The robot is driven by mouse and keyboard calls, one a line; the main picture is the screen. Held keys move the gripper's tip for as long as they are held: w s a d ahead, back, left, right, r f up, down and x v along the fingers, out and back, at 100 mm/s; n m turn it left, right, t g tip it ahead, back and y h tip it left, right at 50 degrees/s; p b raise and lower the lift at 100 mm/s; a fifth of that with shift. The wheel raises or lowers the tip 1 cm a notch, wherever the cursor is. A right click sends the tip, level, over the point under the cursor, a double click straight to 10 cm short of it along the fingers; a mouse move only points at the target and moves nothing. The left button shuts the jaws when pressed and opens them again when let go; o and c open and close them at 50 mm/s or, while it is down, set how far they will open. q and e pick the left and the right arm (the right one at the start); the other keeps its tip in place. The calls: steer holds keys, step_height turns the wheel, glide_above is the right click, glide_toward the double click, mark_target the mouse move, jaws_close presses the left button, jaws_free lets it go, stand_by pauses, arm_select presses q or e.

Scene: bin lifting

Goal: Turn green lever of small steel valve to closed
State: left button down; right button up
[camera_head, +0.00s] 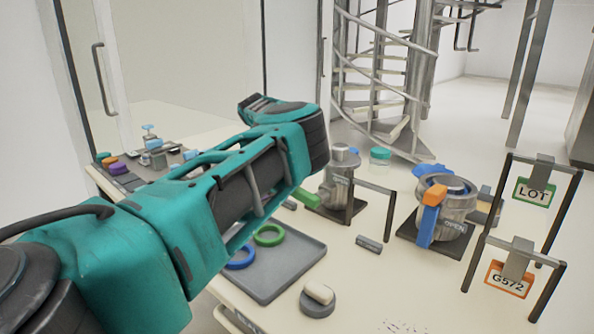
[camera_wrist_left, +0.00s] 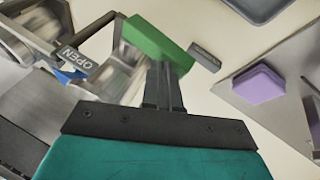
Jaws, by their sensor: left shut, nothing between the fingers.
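My right gripper is not in view.
A larger steel valve (camera_head: 455,205) with an orange and blue handle (camera_head: 430,215) stands to the right. A grey tray (camera_head: 285,275) holds green and blue rings. Black frames (camera_head: 505,240) with LOT and G572 tags stand at the right. A purple block (camera_wrist_left: 258,83) lies nearby.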

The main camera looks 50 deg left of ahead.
arm_select(q)
steer(key=shift+s+a+f, duration=0.1)
steer(key=shift+a+f, duration=0.25)
steer(key=shift+f, duration=0.1)
steer(key=shift+s+a+f, duration=0.1)
steer(key=shift+a+f, duration=0.05)
steer(key=shift+f, duration=0.15)
steer(key=shift+s+a+f+b, duration=0.1)
steer(key=shift+s+f+b, duration=0.1)
steer(key=shift+f+b, duration=0.1)
steer(key=shift+r, duration=0.1)
steer(key=p+v, duration=0.1)
steer(key=v, duration=1.2)
steer(key=shift+w+d+r, duration=0.2)
steer(key=shift+r, duration=0.2)
